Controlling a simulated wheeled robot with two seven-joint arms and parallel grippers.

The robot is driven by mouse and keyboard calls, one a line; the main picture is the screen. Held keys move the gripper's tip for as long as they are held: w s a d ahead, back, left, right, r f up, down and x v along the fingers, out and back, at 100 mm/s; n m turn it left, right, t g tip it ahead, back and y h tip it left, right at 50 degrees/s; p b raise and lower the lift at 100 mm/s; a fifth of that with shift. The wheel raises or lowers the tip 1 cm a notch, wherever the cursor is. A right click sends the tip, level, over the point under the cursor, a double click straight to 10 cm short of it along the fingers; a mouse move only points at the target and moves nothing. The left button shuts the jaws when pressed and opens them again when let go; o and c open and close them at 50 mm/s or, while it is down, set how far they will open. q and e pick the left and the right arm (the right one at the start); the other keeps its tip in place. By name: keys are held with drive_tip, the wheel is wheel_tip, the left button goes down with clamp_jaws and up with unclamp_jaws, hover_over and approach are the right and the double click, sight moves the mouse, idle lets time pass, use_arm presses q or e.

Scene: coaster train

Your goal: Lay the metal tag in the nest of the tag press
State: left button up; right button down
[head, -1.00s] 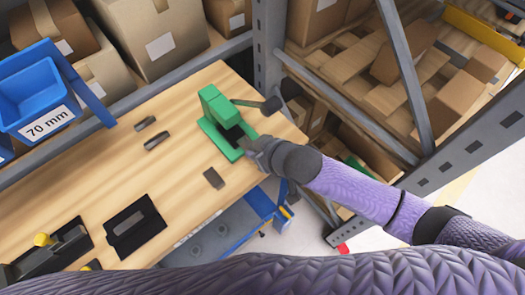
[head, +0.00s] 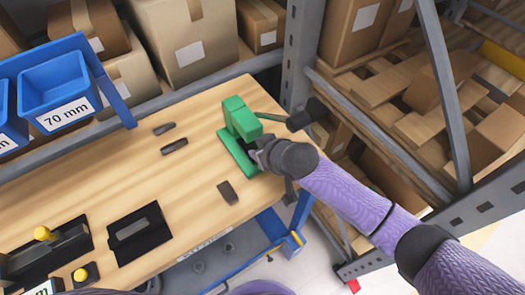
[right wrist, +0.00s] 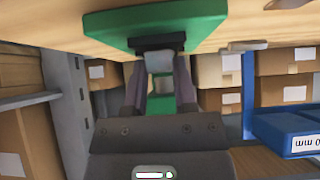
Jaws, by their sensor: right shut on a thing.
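The green tag press (head: 236,153) stands near the right end of the wooden table, with a dark lever out to its right. My right gripper (head: 259,155) is at the front of the press, low over its base. In the right wrist view the press base (right wrist: 195,24) is at the top, with a dark nest block (right wrist: 158,43) on it. There my right gripper (right wrist: 160,85) is shut on a small grey piece, the metal tag (right wrist: 160,63), right at the nest block. I cannot tell whether the tag touches the nest. My left gripper is out of view.
Small dark pieces lie on the table, at the back (head: 174,146) and in front of the press (head: 227,192). A black plate with a slot (head: 125,248) and a yellow-knobbed black fixture (head: 60,250) stand at the left. A rack upright (head: 297,50) rises behind the press.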

drive_tip(key=c, duration=0.5)
unclamp_jaws()
drive_tip(key=shift+c, duration=0.2)
drive_tip(key=shift+o, duration=1)
